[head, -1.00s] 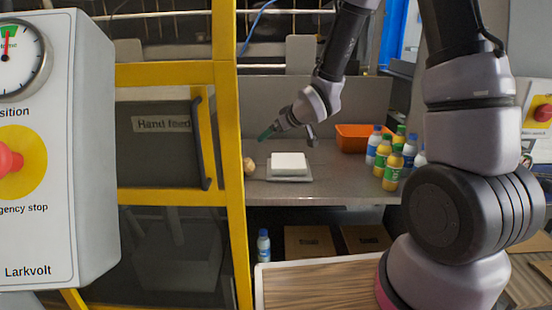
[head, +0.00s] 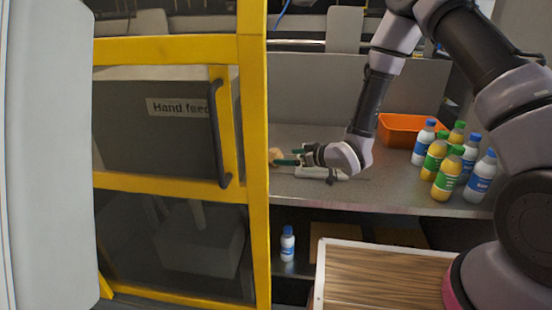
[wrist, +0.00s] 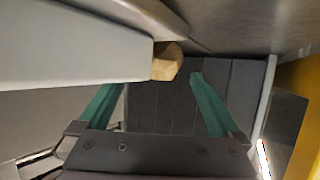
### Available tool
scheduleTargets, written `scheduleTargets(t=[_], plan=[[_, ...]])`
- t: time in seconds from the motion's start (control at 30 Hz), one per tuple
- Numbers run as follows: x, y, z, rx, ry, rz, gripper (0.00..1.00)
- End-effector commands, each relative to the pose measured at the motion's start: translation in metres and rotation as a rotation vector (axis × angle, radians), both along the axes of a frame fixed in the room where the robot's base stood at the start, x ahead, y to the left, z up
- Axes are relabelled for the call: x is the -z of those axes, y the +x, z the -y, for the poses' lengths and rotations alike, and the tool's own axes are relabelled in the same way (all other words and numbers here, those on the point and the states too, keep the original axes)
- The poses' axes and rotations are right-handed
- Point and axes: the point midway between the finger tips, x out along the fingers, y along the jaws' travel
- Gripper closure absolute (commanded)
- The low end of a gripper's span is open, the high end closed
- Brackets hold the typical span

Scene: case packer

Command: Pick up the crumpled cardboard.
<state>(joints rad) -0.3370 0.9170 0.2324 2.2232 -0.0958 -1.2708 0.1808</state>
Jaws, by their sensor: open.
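The crumpled cardboard is a small tan lump (head: 275,155) on the grey shelf, close beside the yellow frame post in the head view. In the wrist view the cardboard (wrist: 168,62) lies just beyond the fingertips, between their lines, with its left side partly hidden by a pale slab. My gripper (head: 290,156) is open, low over the shelf, its green fingers pointing left at the cardboard. In the wrist view the gripper (wrist: 157,82) shows both green fingers spread with nothing held between them.
A white block (head: 318,173) on the shelf is partly behind my gripper. The yellow post (head: 254,160) bounds the shelf's left end. Several bottles (head: 447,165) and an orange bin (head: 400,127) stand to the right. A wooden-topped surface (head: 385,280) is below in front.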

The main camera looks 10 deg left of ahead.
Motion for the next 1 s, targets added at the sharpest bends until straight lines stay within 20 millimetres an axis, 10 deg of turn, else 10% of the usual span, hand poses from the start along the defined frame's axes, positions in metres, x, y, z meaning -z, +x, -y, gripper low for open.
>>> scheduleTargets(t=[0.7,0.9,1.0], plan=[[0.018,0.025,-0.045,0.001,0.000,0.000,0.00],[0.018,0.025,-0.045,0.001,0.000,0.000,0.71],[0.018,0.025,-0.045,0.001,0.000,0.000,0.71]])
